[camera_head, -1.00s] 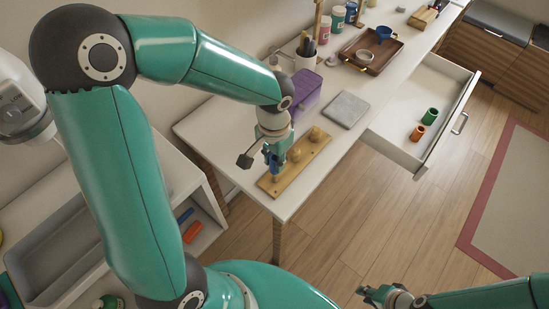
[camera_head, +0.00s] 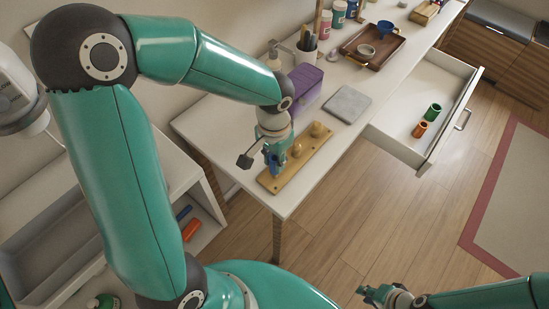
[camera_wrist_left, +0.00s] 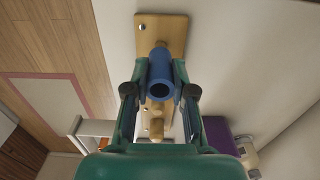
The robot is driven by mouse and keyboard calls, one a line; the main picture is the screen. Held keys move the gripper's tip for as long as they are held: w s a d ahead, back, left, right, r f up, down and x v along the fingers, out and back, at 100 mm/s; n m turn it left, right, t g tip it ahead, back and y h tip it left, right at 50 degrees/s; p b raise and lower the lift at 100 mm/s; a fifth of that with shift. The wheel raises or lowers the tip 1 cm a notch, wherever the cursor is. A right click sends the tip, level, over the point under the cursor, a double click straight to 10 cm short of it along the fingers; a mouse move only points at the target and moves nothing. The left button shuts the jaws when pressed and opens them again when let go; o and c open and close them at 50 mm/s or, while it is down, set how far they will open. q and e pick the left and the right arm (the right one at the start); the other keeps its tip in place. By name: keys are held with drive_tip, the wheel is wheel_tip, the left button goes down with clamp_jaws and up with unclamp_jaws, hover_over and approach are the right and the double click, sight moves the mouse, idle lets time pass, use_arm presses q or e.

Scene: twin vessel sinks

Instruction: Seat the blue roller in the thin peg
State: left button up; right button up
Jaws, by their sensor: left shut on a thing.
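The blue roller (camera_wrist_left: 161,76) is a hollow tube, seen from its open end in the left wrist view. It also shows in the head view (camera_head: 271,167). My left gripper (camera_wrist_left: 160,90) is shut on it, with one finger on each side, over the near end of the wooden peg board (camera_wrist_left: 174,30). The board (camera_head: 270,184) lies along the table edge, with wooden pegs (camera_head: 317,129) (camera_head: 294,151) farther along it. My right gripper (camera_head: 376,294) is low at the right, away from the board.
A grey slab (camera_head: 347,104) and a purple box (camera_head: 304,84) stand beyond the board. An open drawer (camera_head: 400,140) holds a green roller (camera_head: 433,111) and an orange roller (camera_head: 420,129). A brown tray (camera_head: 372,49) lies farther back. Floor right of the table is clear.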

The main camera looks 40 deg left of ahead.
use_arm(q)
drive_tip(key=shift+f+b, duration=1.45)
drive_tip(key=shift+f, duration=0.15)
drive_tip(key=o, duration=0.9)
drive_tip(key=shift+c, duration=0.2)
drive_tip(key=shift+r, duration=0.1)
wheel_tip(320, 180, up, 12)
